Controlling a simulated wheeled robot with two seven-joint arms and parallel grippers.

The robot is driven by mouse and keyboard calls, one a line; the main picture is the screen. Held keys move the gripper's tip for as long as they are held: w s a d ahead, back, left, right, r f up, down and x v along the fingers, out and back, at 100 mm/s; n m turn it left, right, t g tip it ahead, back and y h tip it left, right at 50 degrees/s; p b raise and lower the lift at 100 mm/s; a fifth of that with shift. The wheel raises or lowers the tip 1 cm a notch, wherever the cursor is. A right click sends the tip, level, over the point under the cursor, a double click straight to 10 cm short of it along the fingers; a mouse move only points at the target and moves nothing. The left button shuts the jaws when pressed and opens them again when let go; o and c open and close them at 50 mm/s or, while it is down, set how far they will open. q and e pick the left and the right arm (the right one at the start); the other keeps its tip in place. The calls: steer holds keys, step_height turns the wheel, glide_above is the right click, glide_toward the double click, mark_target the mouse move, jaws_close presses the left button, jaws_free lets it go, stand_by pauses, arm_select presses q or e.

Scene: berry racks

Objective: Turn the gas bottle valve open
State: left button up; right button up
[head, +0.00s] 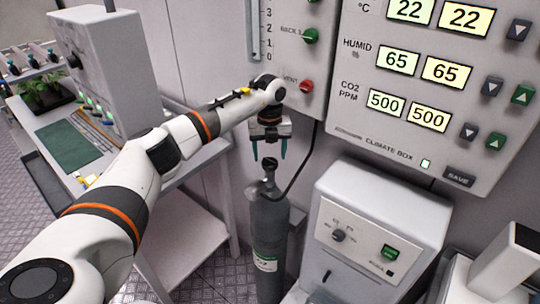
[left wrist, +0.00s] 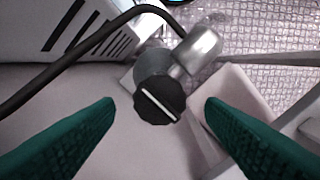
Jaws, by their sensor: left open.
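The grey gas bottle (head: 268,232) stands upright on the floor in the head view, with its valve (head: 268,166) at the top. In the left wrist view the valve knob (left wrist: 159,101) is round and black with a white line slanting down to the right. A metal fitting (left wrist: 200,48) and a black hose join beside it. My left gripper (head: 269,157) points down just above the valve, with its green fingers open. In the left wrist view the fingers are on both sides of the knob, apart from it. My right gripper is not in view.
A black hose (head: 301,168) runs from the valve up to the wall panel. A white machine (head: 362,232) stands close to the bottle's right. A bench (head: 190,158) is to its left. The climate box panel (head: 400,150) hangs above on the right.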

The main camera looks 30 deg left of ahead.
mark_target(270, 164)
arm_select(q)
steer(key=shift+f, duration=1.2)
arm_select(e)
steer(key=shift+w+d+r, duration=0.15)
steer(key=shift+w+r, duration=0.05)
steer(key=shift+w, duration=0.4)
arm_select(q)
steer(key=c, duration=1)
steer(key=shift+o, duration=0.2)
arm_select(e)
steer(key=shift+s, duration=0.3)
